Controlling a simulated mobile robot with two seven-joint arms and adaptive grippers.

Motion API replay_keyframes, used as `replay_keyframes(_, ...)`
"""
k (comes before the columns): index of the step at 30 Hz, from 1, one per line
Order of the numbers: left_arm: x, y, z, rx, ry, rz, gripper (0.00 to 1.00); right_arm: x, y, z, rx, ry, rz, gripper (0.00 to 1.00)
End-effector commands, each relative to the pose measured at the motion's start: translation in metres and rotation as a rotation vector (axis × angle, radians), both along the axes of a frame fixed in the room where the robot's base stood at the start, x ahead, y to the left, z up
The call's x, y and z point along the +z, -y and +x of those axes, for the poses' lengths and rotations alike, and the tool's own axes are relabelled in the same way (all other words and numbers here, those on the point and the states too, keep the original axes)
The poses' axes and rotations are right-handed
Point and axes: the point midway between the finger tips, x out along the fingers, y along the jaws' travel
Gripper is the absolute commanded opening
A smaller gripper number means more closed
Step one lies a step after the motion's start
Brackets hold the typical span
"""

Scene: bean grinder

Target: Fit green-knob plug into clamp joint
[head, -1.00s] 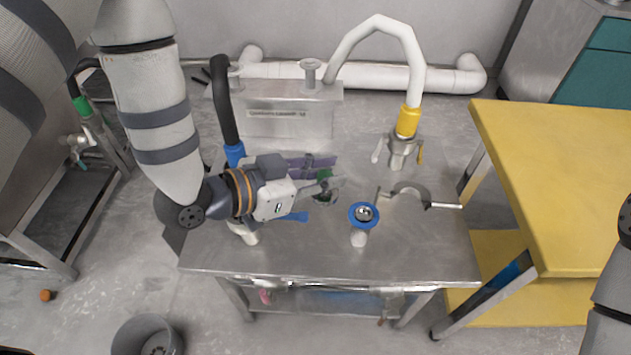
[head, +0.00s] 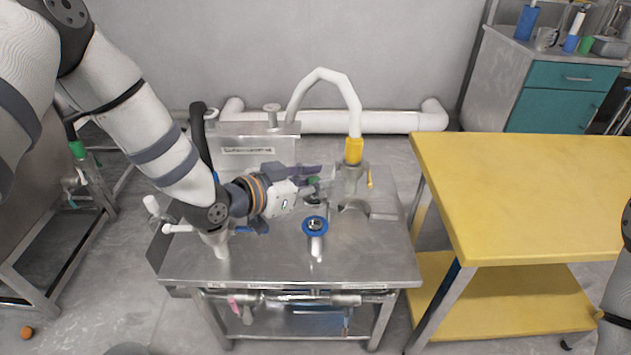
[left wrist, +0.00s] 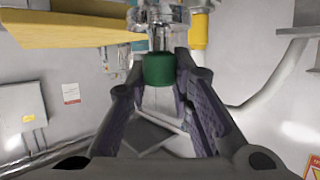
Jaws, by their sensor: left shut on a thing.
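My left gripper (head: 309,186) is shut on the green-knob plug (head: 314,180) above the metal table. In the left wrist view, the green knob (left wrist: 159,69) sits between the two purple-padded fingers (left wrist: 160,82). A metal fitting (left wrist: 160,35) shows right beyond the knob. A curved metal clamp (head: 355,206) lies on the table just right of the gripper, below the hose fitting. I cannot tell whether the plug touches the clamp joint. My right gripper is out of view.
A white hose with a yellow collar (head: 354,151) rises just right of my gripper. A blue-rimmed funnel (head: 314,225) stands in front of it. A metal box (head: 245,145) is behind. A yellow table (head: 540,190) stands on the right. The metal table's front right (head: 370,265) is clear.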

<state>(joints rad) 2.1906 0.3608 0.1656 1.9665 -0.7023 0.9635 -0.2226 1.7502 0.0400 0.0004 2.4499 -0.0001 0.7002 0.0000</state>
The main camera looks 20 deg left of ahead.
Motion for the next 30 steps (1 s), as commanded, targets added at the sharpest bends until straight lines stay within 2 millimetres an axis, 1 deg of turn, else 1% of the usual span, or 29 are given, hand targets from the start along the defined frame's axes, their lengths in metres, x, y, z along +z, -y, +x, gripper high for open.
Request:
replay_keyframes(5, 0.004, 0.0, 0.0, 0.004, 0.008, 0.004, 0.0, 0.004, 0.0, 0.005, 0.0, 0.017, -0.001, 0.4)
replay_keyframes(15, -0.042, 0.0, -0.001, 0.003, -0.008, 0.002, 0.0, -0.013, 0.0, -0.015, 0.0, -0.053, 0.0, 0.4)
replay_keyframes(19, -0.056, 0.0, -0.001, 0.003, -0.005, 0.003, 0.0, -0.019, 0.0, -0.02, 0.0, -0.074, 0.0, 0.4)
replay_keyframes(22, -0.059, 0.0, -0.001, 0.003, 0.0, 0.003, 0.0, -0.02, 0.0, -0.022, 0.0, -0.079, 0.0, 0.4)
replay_keyframes(30, -0.057, 0.0, 0.0, 0.003, 0.005, 0.003, 0.0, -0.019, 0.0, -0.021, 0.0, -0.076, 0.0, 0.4)
